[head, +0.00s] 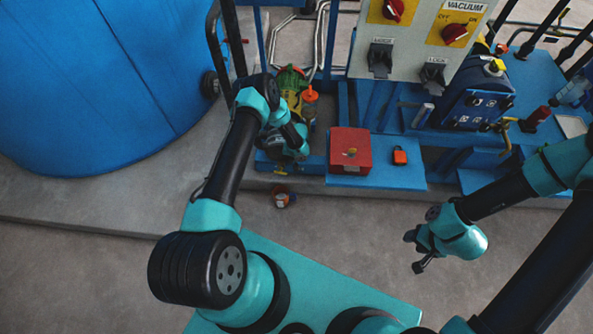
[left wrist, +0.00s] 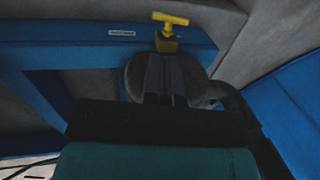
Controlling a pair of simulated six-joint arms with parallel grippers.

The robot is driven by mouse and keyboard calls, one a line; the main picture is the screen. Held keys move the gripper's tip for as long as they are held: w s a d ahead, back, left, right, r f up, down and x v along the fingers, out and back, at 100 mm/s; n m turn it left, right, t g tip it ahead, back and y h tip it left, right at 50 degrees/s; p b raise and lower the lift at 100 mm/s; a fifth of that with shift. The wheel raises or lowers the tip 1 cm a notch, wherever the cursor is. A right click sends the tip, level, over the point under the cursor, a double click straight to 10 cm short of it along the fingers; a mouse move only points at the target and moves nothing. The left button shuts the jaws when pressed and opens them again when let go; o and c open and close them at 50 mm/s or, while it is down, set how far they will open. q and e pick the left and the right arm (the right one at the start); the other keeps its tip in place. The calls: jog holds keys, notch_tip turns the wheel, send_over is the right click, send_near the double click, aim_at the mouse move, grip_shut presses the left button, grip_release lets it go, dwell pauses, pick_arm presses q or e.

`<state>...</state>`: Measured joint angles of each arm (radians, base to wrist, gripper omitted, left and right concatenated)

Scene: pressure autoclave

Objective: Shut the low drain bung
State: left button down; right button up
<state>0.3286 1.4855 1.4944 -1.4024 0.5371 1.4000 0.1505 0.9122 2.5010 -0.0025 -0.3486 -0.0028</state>
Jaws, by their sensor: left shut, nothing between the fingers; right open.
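In the left wrist view a yellow T-shaped handle (left wrist: 170,19) stands on a brass-coloured body (left wrist: 166,44); it looks like the drain bung. It sits by a blue beam that carries a small white label. My left gripper (left wrist: 165,72) is shut and empty, its fingertips just short of the brass body in the picture; I cannot tell whether they touch. My right gripper (head: 413,252) is open and empty, above the floor at the right.
A blue frame (head: 385,176) carries a red box (head: 350,150) and a small orange item (head: 400,155). A large blue tank (head: 100,80) stands at the left. A control panel (head: 425,25) hangs above. A small orange and dark object (head: 283,197) lies near the plinth edge.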

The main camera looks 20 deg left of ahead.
aim_at(284, 172)
pick_arm(q)
jog(key=shift+w+a+f+y, duration=0.1)
jog(key=shift+w+f+y, duration=0.1)
jog(key=shift+w, duration=0.2)
jog(key=shift+w+a+f+y, duration=0.1)
jog(key=shift+w+f, duration=0.05)
jog(key=shift+w, duration=0.25)
jog(key=x, duration=1.4)
jog(key=shift+w, duration=0.2)
